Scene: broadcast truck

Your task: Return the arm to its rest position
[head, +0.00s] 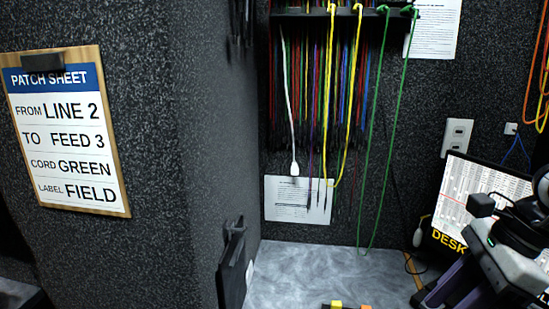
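A pale grey and black assembly with dark purple bars, which looks like my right gripper (465,285), stands at the lower right edge in the head view. It is in front of the screen marked DESK (450,240) and covers part of it. Its ends run toward the bottom edge, and I cannot tell whether it is open or shut. I see nothing held in it. My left gripper is not in view. A patch sheet (65,135) on a clipboard at the left reads from LINE 2 to FEED 3, cord GREEN, label FIELD.
Coloured cords hang from a dark rack (345,15); a long green cord (372,120) reaches down near the grey worktop (320,270). A dark wall (215,130) juts out at the left. A black bracket-like thing (233,265) is at its lower edge. The worktop's middle is clear.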

